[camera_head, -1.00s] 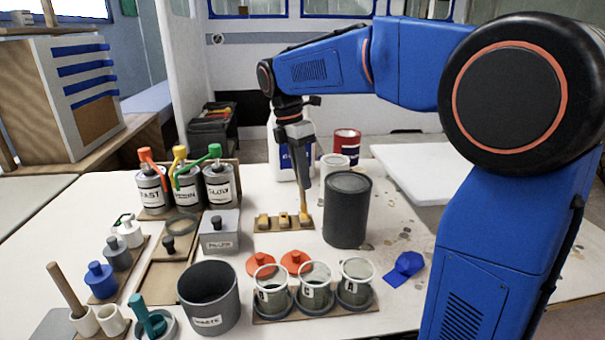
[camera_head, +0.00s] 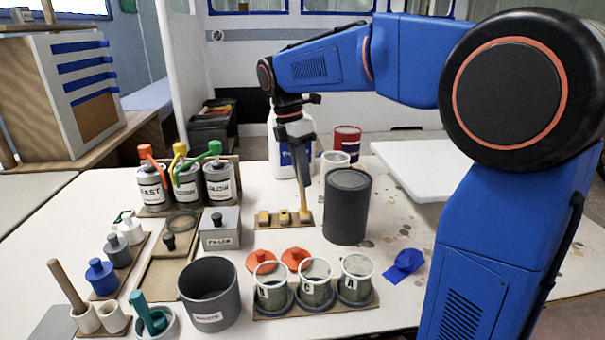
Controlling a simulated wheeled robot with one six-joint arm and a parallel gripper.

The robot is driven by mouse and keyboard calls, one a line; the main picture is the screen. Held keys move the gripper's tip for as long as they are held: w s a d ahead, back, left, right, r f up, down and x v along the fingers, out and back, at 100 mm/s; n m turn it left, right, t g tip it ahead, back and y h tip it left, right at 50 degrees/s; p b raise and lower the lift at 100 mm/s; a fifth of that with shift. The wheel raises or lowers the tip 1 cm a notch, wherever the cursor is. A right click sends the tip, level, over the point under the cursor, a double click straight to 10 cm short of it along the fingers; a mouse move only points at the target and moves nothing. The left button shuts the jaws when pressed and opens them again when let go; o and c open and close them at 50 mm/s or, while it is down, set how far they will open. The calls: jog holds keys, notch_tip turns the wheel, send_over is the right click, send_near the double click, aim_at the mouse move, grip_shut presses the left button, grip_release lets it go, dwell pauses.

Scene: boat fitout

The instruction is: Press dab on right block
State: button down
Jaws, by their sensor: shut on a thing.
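A small wooden board (camera_head: 264,226) lies mid-table and carries three small yellow-tan blocks. The right block (camera_head: 305,217) is at its right end; the middle block (camera_head: 284,218) and left block (camera_head: 263,218) sit beside it. My gripper (camera_head: 301,187) points down above the right block, shut on a thin tan stick (camera_head: 302,203). The stick's lower end is at the right block in the picture; whether it touches cannot be told from this view.
A dark grey canister (camera_head: 347,208) stands close to the right of the stick. A white bottle (camera_head: 283,150) and a white cup (camera_head: 333,163) stand behind. Three labelled cups (camera_head: 315,287) and two orange lids (camera_head: 261,260) are in front. Labelled pump cans (camera_head: 186,187) stand left.

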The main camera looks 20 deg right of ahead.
jog(key=shift+f, duration=0.4)
dwell(0.8)
jog(key=shift+r, duration=0.15)
jog(key=shift+s+d+v, duration=0.15)
jog(key=shift+d+v, duration=0.05)
jog(key=shift+v, duration=0.9)
jog(key=shift+s+d+v, duration=0.1)
jog(key=shift+d+v, duration=0.1)
jog(key=shift+v, duration=0.9)
jog(key=shift+s+d+v, duration=0.15)
jog(key=shift+v, duration=0.9)
